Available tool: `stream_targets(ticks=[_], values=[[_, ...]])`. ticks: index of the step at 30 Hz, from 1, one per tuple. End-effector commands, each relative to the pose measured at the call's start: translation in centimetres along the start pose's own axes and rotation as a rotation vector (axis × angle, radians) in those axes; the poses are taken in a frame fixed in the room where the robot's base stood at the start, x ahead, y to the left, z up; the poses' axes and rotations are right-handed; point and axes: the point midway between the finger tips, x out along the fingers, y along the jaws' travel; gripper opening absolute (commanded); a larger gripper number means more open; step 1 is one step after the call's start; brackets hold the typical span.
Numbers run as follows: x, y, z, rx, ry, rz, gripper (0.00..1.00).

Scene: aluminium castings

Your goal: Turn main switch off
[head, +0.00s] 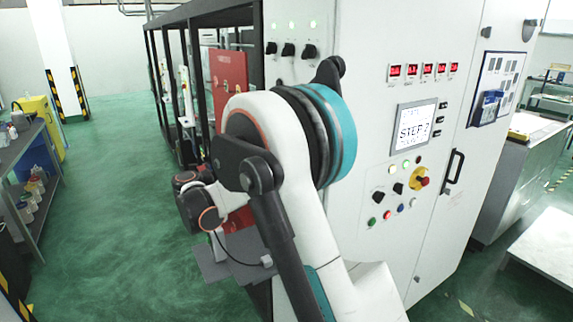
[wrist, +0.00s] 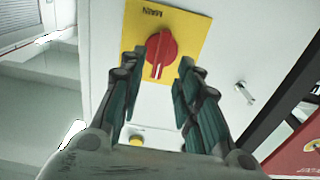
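In the wrist view, the main switch is a red rotary knob (wrist: 162,48) on a yellow plate (wrist: 187,22) marked MAIN, with the lettering upside down. A white mark on the knob points towards the bottom of the picture. My gripper (wrist: 160,68) is open, its two dark green fingers apart, with the tips to the left and right of the knob's lower part. Nothing is held between them. I cannot tell how deep the tips are relative to the knob. In the head view, my arm hides the MAIN plate and my gripper.
The head view shows the cabinet front with a STEP screen (head: 414,128), buttons, and another red knob on yellow (head: 421,180). A red panel (head: 229,72) is beside my arm. In the wrist view, a metal handle (wrist: 244,92) and a red box (wrist: 295,150) are on the right.

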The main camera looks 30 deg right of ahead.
Motion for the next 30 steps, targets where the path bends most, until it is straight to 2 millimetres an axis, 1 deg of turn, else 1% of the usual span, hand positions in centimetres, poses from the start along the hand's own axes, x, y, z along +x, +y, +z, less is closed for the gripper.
stream_targets(ticks=[1, 3, 7, 12, 19, 20, 21, 23, 24, 30], values=[[0.9, 0.1, 0.0, 0.000, 0.000, 0.003, 0.31], [1.9, 0.1, 0.0, 0.000, 0.000, 0.002, 0.31], [3.2, 0.0, 0.0, 0.000, 0.000, 0.001, 0.31], [3.8, 0.0, 0.0, 0.000, 0.000, 0.000, 0.31], [3.8, 0.0, 0.0, 0.000, 0.000, -0.001, 0.31], [3.8, 0.0, 0.0, 0.000, 0.000, -0.001, 0.26], [3.8, 0.0, 0.0, 0.000, 0.000, -0.001, 0.17], [3.8, 0.0, 0.0, 0.000, 0.000, -0.001, 0.04], [3.8, 0.0, 0.0, 0.000, 0.000, -0.001, 0.00], [3.8, 0.0, 0.0, -0.001, 0.000, -0.001, 0.00]])
